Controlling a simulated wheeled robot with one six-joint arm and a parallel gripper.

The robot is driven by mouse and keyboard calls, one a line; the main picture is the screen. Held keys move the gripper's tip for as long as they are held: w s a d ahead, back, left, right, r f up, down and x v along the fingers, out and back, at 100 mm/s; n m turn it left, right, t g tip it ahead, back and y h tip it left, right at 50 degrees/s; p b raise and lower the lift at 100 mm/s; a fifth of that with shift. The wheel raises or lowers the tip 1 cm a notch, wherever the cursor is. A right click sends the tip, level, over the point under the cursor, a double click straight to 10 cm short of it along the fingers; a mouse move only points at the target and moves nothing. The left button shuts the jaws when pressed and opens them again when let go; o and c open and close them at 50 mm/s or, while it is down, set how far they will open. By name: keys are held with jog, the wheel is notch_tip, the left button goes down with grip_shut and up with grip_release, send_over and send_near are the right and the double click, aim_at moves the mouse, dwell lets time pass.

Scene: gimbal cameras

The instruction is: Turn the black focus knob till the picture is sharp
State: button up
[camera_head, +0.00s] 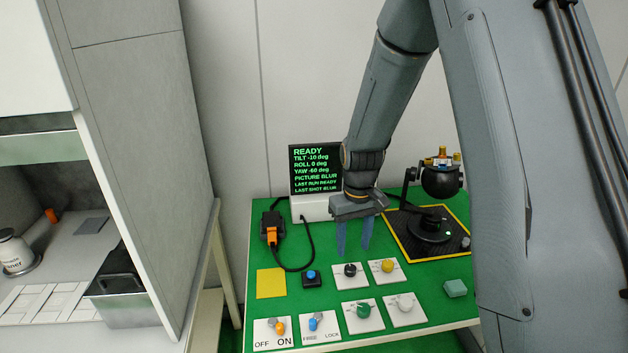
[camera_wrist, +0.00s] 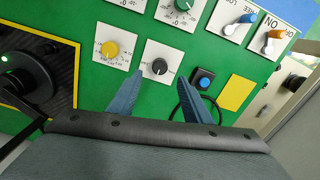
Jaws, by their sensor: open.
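The black focus knob (camera_head: 350,269) sits on a white dial plate on the green table, left of a yellow knob (camera_head: 387,265). It also shows in the wrist view (camera_wrist: 159,67), ahead of my fingertips. My gripper (camera_head: 354,252) points down above the table, just behind the black knob in the head view. Its two blue fingers (camera_wrist: 158,80) are apart with nothing between them, and the black knob lies near the gap. The screen (camera_head: 316,170) reads READY, TILT -10, ROLL 0, YAW -60 and PICTURE BLUR. The black gimbal camera (camera_head: 440,182) stands at the back right.
A green knob (camera_head: 363,310) and a white knob (camera_head: 405,301) are in the front row. A blue button (camera_head: 311,276), a yellow square (camera_head: 271,283) and two switches (camera_head: 279,327) lie left. A cable runs from an orange-and-black device (camera_head: 271,230). A grey-green block (camera_head: 455,288) lies right.

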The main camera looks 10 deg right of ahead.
aim_at(350, 267)
dwell(0.3)
jog(key=m+b, duration=0.1)
jog(key=b, duration=0.1)
jog(key=m+b, duration=0.1)
jog(key=b, duration=0.1)
jog(key=shift+w+f, duration=0.3)
jog(key=shift+s+m+b, duration=0.1)
jog(key=shift+m+b, duration=1.05)
jog(key=shift+m, duration=0.05)
jog(key=shift+f+p, duration=0.7)
jog(key=shift+f, duration=3)
jog(key=c, duration=1.1)
